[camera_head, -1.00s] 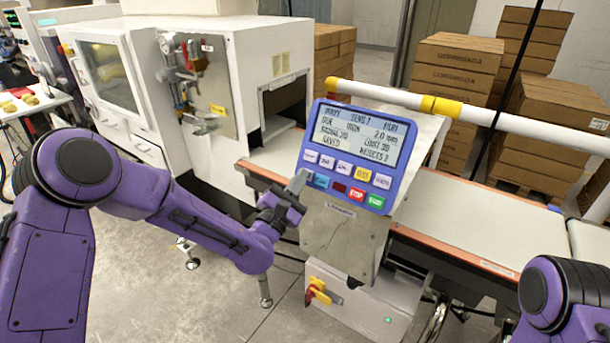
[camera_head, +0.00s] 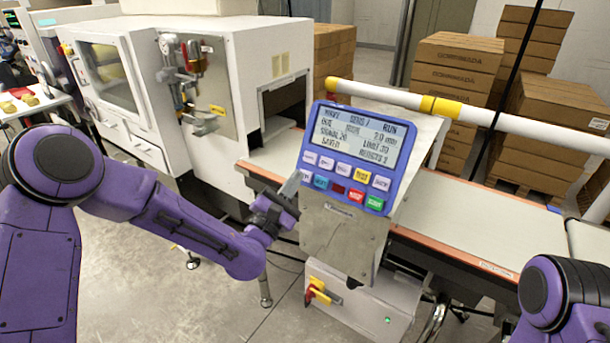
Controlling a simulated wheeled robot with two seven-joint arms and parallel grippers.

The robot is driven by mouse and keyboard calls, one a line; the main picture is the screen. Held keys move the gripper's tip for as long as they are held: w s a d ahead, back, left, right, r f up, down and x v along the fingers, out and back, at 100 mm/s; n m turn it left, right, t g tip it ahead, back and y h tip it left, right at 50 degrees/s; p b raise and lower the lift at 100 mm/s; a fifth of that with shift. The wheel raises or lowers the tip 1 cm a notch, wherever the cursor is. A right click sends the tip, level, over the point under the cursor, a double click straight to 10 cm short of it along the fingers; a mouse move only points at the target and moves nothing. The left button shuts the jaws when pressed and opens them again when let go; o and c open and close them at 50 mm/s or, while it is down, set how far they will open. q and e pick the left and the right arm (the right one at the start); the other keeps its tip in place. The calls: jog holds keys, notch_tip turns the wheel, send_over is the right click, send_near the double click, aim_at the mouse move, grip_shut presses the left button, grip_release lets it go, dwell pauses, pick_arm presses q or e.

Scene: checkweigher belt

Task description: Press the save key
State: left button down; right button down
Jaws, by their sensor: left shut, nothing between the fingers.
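The blue control panel (camera_head: 398,178) stands tilted on a steel housing at the centre. Its display (camera_head: 352,137) shows dark text; the lower left line looks like "SAVED". Below it are two rows of keys: pale, yellow (camera_head: 362,174), blue (camera_head: 321,182), dark red, red (camera_head: 356,194) and green (camera_head: 374,203). The key labels are too small to read surely, so I cannot tell which is the save key. My left gripper (camera_head: 291,184) is shut and empty, just left of the panel's lower left corner. It appears apart from the keys. My right gripper is out of view.
The conveyor belt (camera_head: 480,207) runs behind the panel to the right. A white rail (camera_head: 480,114) with yellow bands crosses above it. A white machine (camera_head: 262,52) stands behind on the left. Carton stacks (camera_head: 455,75) stand at the back. Open floor lies below my left arm.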

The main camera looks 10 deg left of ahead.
pick_arm(q)
jog(key=shift+s+a+r+p, duration=0.15)
jog(key=shift+s+a+r, duration=0.15)
jog(key=shift+s, duration=0.3)
jog(key=shift+s+a+r+p, duration=0.15)
jog(key=shift+s+r, duration=0.2)
jog(key=shift+s, duration=0.25)
jog(key=shift+s+a+r+p, duration=0.15)
jog(key=shift+s+a+r, duration=0.15)
jog(key=shift+s, duration=0.3)
jog(key=shift+r, duration=0.1)
jog(key=s+r, duration=0.1)
jog(key=s+a+p, duration=0.1)
jog(key=s, duration=0.1)
jog(key=s+r+p, duration=0.1)
jog(key=s, duration=0.1)
jog(key=shift+a+r, duration=0.35)
